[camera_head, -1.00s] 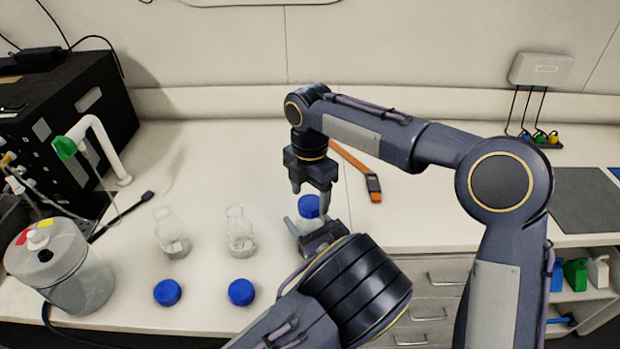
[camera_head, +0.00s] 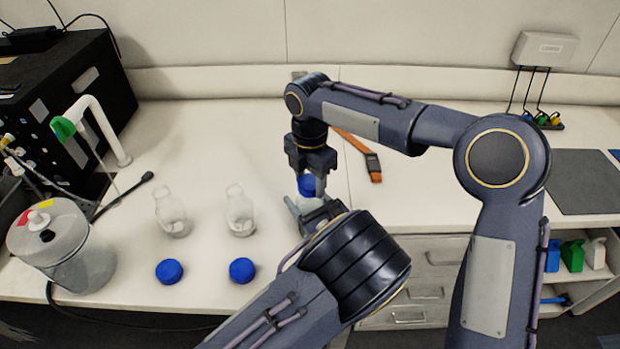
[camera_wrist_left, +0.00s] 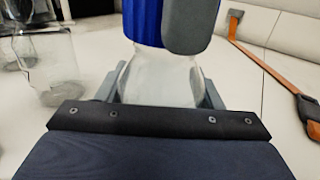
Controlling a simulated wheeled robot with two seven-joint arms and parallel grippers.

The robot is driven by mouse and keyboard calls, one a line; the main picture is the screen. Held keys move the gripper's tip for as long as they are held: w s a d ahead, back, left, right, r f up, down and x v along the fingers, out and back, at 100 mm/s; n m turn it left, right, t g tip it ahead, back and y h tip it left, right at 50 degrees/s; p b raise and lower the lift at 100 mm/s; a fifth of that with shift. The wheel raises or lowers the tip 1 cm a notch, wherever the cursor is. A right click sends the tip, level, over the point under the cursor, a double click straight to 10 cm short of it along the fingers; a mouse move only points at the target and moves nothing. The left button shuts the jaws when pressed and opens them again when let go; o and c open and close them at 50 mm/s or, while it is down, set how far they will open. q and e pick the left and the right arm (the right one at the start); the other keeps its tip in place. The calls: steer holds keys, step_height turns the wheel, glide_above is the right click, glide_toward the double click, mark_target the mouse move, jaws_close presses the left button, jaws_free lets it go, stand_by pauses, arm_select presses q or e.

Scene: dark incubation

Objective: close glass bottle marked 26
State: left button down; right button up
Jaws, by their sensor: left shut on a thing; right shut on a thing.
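A clear glass bottle (camera_wrist_left: 160,82) stands between the fingers of my left gripper (camera_head: 312,208), which is shut on it. A blue cap (camera_head: 307,185) is at the top of this bottle, and my right gripper (camera_head: 308,184) is shut on the cap from above. In the left wrist view the cap (camera_wrist_left: 142,22) shows directly over the bottle's neck, with a grey right finger in front of its right side. Whether it is seated on the thread cannot be told. No marking 26 is readable.
Two open glass bottles (camera_head: 172,215) (camera_head: 240,212) stand to the left. Two loose blue caps (camera_head: 169,271) (camera_head: 242,270) lie in front of them. A clear canister (camera_head: 62,250) stands at far left. An orange tool (camera_head: 362,155) lies behind the right arm.

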steer(key=m, duration=0.6)
steer(key=shift+m, duration=0.3)
steer(key=m, duration=0.8)
steer(key=o, duration=1.2)
steer(key=shift+c, duration=0.2)
step_height(320, 180, up, 12)
